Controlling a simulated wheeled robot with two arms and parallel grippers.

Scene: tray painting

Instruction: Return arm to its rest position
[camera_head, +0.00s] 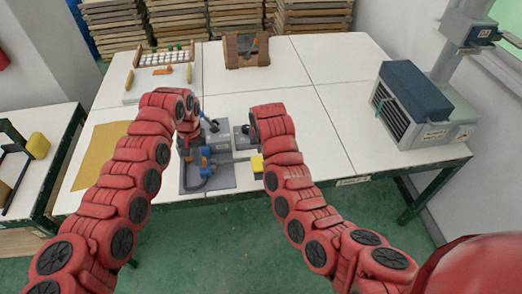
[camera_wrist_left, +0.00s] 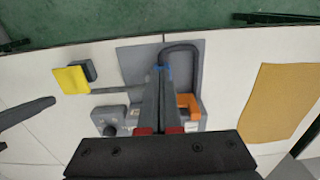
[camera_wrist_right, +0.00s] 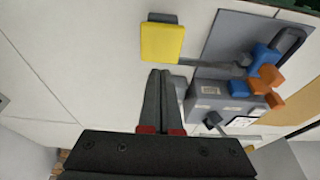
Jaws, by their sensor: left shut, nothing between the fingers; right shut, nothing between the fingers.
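My left arm (camera_head: 130,185) reaches from the lower left over the table, its far end bent down. My right arm (camera_head: 285,170) reaches from the lower right to the table's middle. My left gripper (camera_wrist_left: 160,74) is shut and empty above a grey plate (camera_wrist_left: 138,60) carrying a dark hose and an orange part (camera_wrist_left: 188,104). My right gripper (camera_wrist_right: 160,75) is shut and empty, its tips just below a yellow block (camera_wrist_right: 162,42) in the right wrist view. Whether the tips touch anything I cannot tell. In the head view the arms largely hide both grippers.
The white table (camera_head: 325,75) is clear at right of centre. A blue-topped grey machine (camera_head: 412,92) stands at its right edge. A wooden rack (camera_head: 246,50) and a white frame (camera_head: 163,57) stand at the back. A tan sheet (camera_head: 98,155) lies at left, beside my left arm.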

